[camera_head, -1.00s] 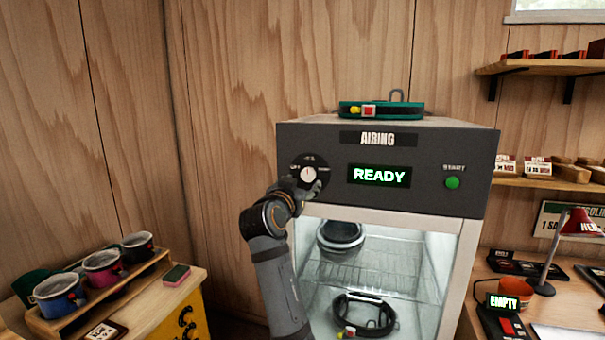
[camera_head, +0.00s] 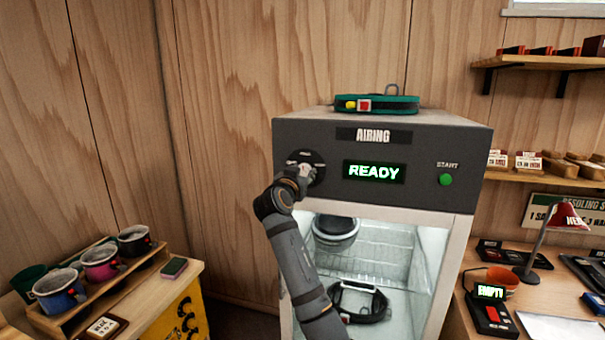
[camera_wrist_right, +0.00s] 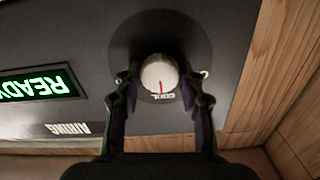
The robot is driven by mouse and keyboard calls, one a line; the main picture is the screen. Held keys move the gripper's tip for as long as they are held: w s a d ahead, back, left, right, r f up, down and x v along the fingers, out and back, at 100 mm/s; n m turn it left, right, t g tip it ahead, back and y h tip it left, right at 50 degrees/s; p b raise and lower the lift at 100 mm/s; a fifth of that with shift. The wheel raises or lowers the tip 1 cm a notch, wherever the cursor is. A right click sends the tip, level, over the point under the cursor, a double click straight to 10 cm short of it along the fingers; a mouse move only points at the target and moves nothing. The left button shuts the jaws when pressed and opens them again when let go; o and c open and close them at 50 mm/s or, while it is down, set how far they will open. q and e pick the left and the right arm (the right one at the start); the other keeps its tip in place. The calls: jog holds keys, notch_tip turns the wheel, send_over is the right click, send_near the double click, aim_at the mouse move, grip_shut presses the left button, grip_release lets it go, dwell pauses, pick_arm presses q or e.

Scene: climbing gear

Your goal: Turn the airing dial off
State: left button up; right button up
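The airing dial (camera_wrist_right: 159,72) is a round white knob on a dark disc, at the left of the grey cabinet's front panel (camera_head: 430,150). In the right wrist view, which is upside down, its red mark points at the small label at the dial's top. My right gripper (camera_head: 299,172) is at the dial and hides most of it in the head view. In the right wrist view, its fingers (camera_wrist_right: 160,88) are apart, one on each side of the knob, with small gaps seeming to remain. My left gripper is not in view.
The panel has a green READY display (camera_head: 374,172) and a green start button (camera_head: 446,180). A teal strap bundle (camera_head: 375,104) lies on the cabinet top. A desk with a red lamp (camera_head: 568,217) is at the right.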

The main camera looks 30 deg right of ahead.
jog(key=c, duration=0.4)
jog(key=shift+o, duration=0.2)
jog(key=n, duration=0.2)
jog(key=shift+n, duration=0.4)
jog(key=n+p, duration=0.1)
jog(key=n, duration=0.2)
jog(key=shift+r+n+p, duration=0.1)
jog(key=shift+n+p, duration=0.2)
jog(key=n+p, duration=0.1)
jog(key=n, duration=0.2)
jog(key=shift+n+p, duration=1.3)
jog(key=shift+n, duration=0.9)
